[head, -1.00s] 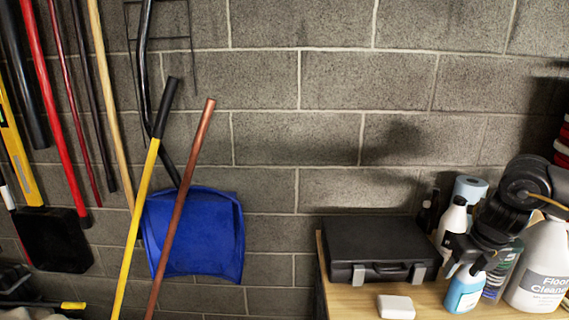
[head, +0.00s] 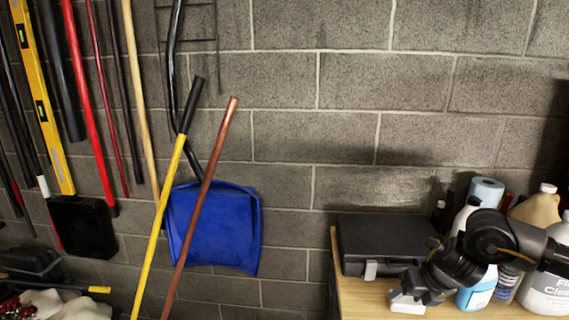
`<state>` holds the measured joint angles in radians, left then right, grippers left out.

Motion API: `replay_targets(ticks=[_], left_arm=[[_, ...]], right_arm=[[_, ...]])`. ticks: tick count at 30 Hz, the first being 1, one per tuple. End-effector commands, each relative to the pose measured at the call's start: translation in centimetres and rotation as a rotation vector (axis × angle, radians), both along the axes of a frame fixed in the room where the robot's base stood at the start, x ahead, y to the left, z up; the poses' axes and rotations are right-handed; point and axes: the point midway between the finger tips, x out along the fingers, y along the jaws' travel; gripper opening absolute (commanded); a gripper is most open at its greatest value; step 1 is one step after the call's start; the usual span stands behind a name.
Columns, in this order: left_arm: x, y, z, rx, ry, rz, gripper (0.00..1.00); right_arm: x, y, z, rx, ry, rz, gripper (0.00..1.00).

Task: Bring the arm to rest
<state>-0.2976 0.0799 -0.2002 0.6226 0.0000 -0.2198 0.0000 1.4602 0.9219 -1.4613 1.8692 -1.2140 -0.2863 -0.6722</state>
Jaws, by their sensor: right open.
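My right gripper (head: 412,288) shows in the head view at the lower right, at the end of my dark right arm. It is open, with its fingers pointing down just over a small white block (head: 402,304) on the wooden table. The gripper covers part of the block, and I cannot tell whether they touch. My left gripper is not in view.
A black case (head: 385,238) lies on the wooden table (head: 350,301). Bottles, a blue paper roll (head: 486,190) and a white cleaner jug (head: 545,285) crowd the table's right side. Long-handled tools and a blue shovel (head: 213,228) lean on the block wall at left.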

Motion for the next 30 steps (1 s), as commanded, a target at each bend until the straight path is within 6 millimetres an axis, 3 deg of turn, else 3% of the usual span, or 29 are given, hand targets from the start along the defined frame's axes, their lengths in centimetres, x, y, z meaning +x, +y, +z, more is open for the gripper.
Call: replay_targets(ticks=[4, 9, 12, 15, 20, 23, 30], left_arm=[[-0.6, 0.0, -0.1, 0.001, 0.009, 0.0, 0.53], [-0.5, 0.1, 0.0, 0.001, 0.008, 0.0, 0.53], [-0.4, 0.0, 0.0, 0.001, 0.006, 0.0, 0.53], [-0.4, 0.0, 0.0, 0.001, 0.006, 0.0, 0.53], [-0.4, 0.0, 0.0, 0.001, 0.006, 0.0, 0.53], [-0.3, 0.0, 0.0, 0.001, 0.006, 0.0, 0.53], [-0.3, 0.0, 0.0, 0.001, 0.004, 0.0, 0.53]], right_arm=[[-1.1, 8.7, -3.7, 0.176, -0.036, -0.002, 0.53], [-4.0, 18.7, -5.8, 0.486, -0.053, -0.137, 0.53], [-6.0, 22.6, -6.0, 0.675, -0.031, -0.286, 0.53], [-7.7, 24.8, -6.0, 0.855, 0.011, -0.487, 0.53], [-10.3, 24.5, -6.8, 1.089, 0.107, -0.908, 0.53], [-12.3, 22.3, -8.3, 1.185, 0.175, -1.225, 0.53], [-19.7, 14.8, -13.7, 1.225, 0.286, -1.964, 0.53]])
